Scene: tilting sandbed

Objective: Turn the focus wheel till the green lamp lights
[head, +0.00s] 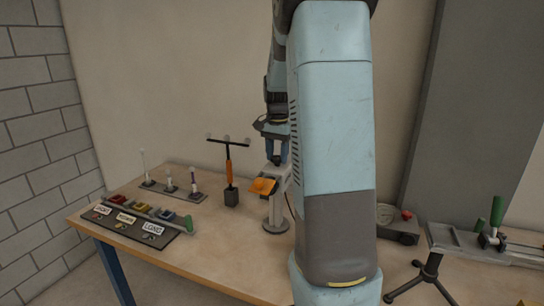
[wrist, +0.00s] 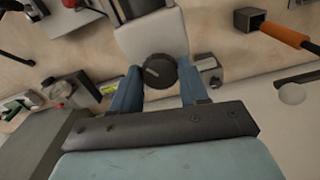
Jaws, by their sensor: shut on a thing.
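The focus wheel (wrist: 159,71) is a dark round knob with a pale mark on its face, on the light grey body (wrist: 150,35) of a device. In the wrist view the two blue fingers of my gripper (wrist: 160,88) stand on either side of the wheel and are shut on it. My arm hides part of this area.
A dark post with an orange grip (head: 229,172) stands close left of the stand. Labelled slots (head: 125,222) and a rack of small tools (head: 172,188) lie further left. A grey box with a red button (head: 397,222) and a tripod (head: 430,268) are at right.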

